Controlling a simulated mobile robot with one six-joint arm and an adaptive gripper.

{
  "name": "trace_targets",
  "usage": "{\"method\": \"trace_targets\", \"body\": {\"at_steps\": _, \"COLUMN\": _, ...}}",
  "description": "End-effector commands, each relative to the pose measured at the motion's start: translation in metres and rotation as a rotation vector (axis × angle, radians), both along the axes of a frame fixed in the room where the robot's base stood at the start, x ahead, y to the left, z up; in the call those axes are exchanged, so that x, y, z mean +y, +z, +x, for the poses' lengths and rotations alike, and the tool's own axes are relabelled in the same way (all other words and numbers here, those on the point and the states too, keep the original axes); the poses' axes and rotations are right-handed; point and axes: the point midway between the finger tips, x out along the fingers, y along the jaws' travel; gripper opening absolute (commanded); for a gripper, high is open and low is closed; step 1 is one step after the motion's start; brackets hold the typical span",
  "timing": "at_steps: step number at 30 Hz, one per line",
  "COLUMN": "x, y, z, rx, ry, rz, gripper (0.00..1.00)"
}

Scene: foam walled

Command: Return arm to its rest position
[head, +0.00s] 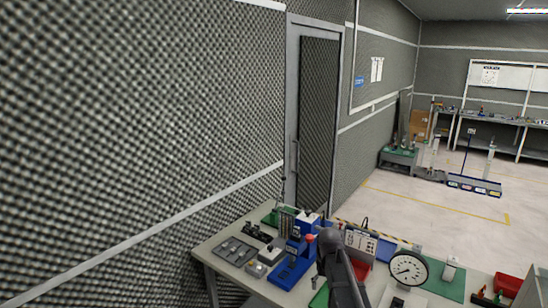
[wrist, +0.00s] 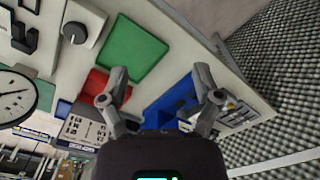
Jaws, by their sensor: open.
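My gripper (wrist: 161,88) shows in the wrist view with its two fingers spread wide and nothing between them. It is above the workbench (wrist: 175,30), apart from the things on it as far as I can tell. A green tray (wrist: 133,52), a red tray (wrist: 95,86) and a blue fixture (wrist: 168,103) lie behind or beside the fingers in that view. In the head view my dark grey arm rises over the bench (head: 222,246) from the bottom edge; the fingertips cannot be made out there.
A round dial gauge (head: 409,269), a control box (head: 360,242), a blue press (head: 305,232) and a grey tray (head: 236,251) crowd the bench. A foam wall (head: 130,130) runs along the left, with a door (head: 318,120) behind. Open floor (head: 440,215) lies beyond.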

Motion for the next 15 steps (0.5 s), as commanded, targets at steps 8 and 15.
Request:
{"method": "trace_targets", "body": {"at_steps": 8, "x": -0.002, "y": -0.057, "z": -0.124, "rx": 0.0, "ry": -0.051, "rz": 0.0, "gripper": 0.82}}
{"method": "trace_targets", "body": {"at_steps": 15, "x": -0.003, "y": -0.076, "z": -0.175, "rx": 0.0, "ry": -0.075, "rz": -0.001, "gripper": 0.82}}
